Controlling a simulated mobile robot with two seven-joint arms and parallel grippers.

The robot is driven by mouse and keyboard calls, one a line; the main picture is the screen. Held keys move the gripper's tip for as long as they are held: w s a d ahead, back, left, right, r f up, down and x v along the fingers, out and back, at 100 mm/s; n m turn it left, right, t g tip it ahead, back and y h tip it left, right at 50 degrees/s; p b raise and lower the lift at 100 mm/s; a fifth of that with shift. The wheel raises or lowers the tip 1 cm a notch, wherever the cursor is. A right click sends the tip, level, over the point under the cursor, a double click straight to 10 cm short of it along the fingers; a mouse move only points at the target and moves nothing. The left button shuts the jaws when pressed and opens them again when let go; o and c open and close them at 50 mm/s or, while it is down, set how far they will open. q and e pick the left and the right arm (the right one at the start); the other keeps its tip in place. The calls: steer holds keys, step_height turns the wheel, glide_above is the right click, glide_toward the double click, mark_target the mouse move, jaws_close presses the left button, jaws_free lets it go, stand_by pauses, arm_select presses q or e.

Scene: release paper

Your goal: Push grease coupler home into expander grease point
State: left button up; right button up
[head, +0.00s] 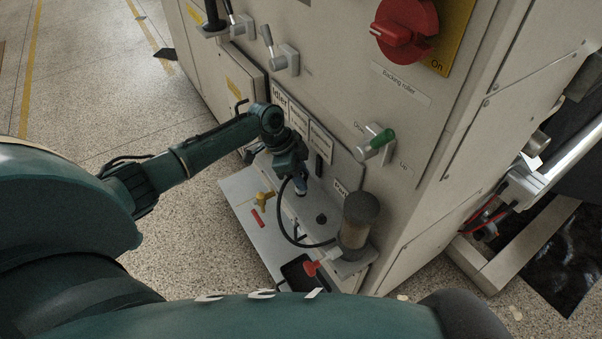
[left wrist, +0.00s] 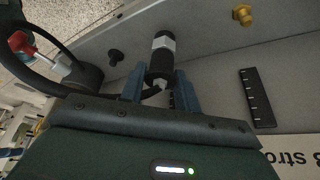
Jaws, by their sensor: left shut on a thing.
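My left gripper (head: 299,182) reaches in from the left to the grey shelf at the machine's side. In the left wrist view its two blue fingers (left wrist: 160,75) are shut on the grease coupler (left wrist: 162,57), a black cylinder with a pale hex band. The coupler's far end points at the grey surface; whether it touches, or has a grease point under it, I cannot tell. A black hose (head: 290,228) runs from it to the dark cylindrical grease pump (head: 358,222). A black fitting (left wrist: 115,57) stands beside the coupler, also seen in the head view (head: 321,218). My right gripper is not in view.
The machine face carries a green-tipped lever (head: 376,143), a red rotary switch (head: 405,30) and labels. Open floor (head: 100,90) lies to the left.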

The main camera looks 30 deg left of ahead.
arm_select(q)
steer(key=shift+f, duration=0.35)
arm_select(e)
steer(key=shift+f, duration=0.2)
arm_select(q)
steer(key=o, duration=1.1)
steer(key=shift+o, duration=0.2)
steer(key=shift+a+r, duration=0.1)
steer(key=shift+r, duration=0.2)
steer(key=p+v, duration=0.2)
steer(key=v, duration=1)
steer(key=shift+r+p, duration=0.3)
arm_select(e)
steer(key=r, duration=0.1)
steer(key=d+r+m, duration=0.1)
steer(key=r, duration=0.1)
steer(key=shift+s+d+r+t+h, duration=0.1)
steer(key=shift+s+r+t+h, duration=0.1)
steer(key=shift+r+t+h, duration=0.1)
arm_select(q)
steer(key=shift+s+a, duration=0.1)
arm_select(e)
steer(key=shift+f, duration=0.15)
